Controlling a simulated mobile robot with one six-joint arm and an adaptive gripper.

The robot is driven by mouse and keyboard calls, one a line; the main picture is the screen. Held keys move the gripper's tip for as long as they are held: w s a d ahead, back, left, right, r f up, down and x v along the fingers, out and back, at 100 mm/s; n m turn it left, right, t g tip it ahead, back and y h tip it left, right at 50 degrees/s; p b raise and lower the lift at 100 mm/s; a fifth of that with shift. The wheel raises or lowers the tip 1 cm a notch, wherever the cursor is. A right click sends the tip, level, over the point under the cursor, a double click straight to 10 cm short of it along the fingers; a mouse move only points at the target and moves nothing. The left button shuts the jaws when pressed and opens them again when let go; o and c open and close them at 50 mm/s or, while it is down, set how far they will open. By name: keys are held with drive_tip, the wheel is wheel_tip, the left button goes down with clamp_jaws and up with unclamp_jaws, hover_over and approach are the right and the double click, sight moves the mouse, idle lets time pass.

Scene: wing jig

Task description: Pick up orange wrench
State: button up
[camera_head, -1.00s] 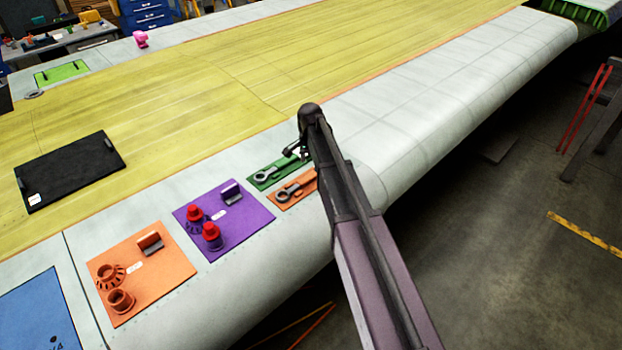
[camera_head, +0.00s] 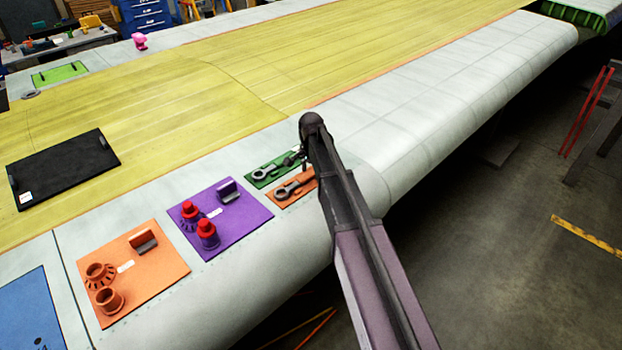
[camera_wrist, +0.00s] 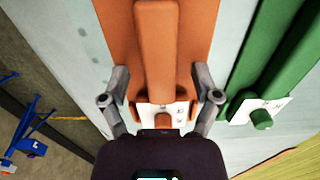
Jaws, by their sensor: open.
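The orange wrench (camera_wrist: 155,45) lies on an orange mat (camera_wrist: 105,18). My gripper (camera_wrist: 160,76) is open, with one finger on each side of the handle. I cannot tell the height of the fingers above the mat or whether they touch the handle. In the head view, the wrench's ring end (camera_head: 281,193) shows dark on the small orange mat (camera_head: 274,203); my arm hides the other end and most of the gripper.
A green mat with a green wrench (camera_wrist: 275,55) lies close on the right in the wrist view, with a green peg (camera_wrist: 262,118). In the head view, a purple mat (camera_head: 236,232) and a larger orange mat (camera_head: 165,283) with fittings lie to the left.

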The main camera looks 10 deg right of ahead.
sight(311, 173)
idle(0.5)
clamp_jaws()
drive_tip(key=shift+r, duration=0.25)
wheel_tip(311, 173, up, 4)
drive_tip(key=p, duration=0.4)
drive_tip(key=shift+f, duration=0.15)
drive_tip(key=s, duration=1)
drive_tip(key=s+d+r+p, duration=0.1)
drive_tip(key=s, duration=0.5)
